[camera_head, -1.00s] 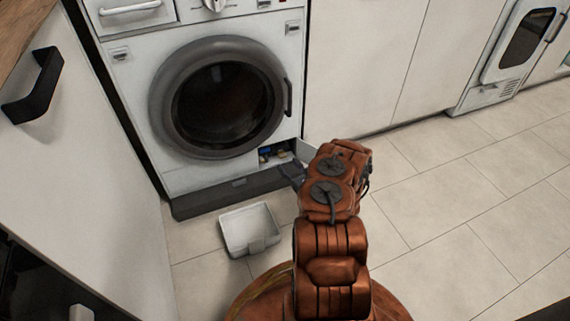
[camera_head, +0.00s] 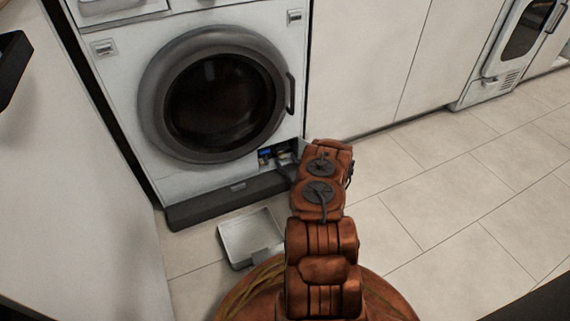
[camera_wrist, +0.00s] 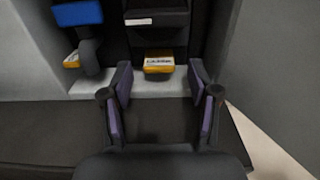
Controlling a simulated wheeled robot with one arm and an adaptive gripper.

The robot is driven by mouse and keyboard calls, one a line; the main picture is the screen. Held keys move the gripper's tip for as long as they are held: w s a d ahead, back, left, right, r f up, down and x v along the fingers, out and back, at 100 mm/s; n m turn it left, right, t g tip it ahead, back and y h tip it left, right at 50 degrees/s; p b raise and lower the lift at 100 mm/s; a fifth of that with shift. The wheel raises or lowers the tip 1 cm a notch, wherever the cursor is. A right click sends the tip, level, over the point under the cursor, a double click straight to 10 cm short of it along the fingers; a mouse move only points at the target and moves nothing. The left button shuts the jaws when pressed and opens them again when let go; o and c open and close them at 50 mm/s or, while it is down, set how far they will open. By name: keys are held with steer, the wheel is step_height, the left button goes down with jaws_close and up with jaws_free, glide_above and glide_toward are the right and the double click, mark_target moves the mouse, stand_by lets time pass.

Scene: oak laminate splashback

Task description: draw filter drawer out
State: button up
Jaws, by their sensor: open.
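The white washing machine (camera_head: 115,120) has an open compartment (camera_head: 281,153) low at its right. In the wrist view the compartment holds a dark block with a white label and an orange-and-white label (camera_wrist: 158,62), which looks like the filter drawer. My gripper (camera_wrist: 160,72) is open, with its two fingers spread in front of the lower part of that block. In the head view my arm hides most of the gripper and the right side of the compartment.
A blue-topped part on a grey pipe (camera_wrist: 88,55) stands left of the block. A grey panel (camera_wrist: 275,60) borders the right side. A dark plinth (camera_head: 205,205) runs below the machine. A white tray (camera_head: 248,238) lies on the floor left of my arm. The tiled floor at right is clear.

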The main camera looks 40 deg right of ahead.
steer(key=shift+w+d, duration=0.15)
steer(key=shift+w, duration=0.2)
jaws_close()
stand_by(0.4)
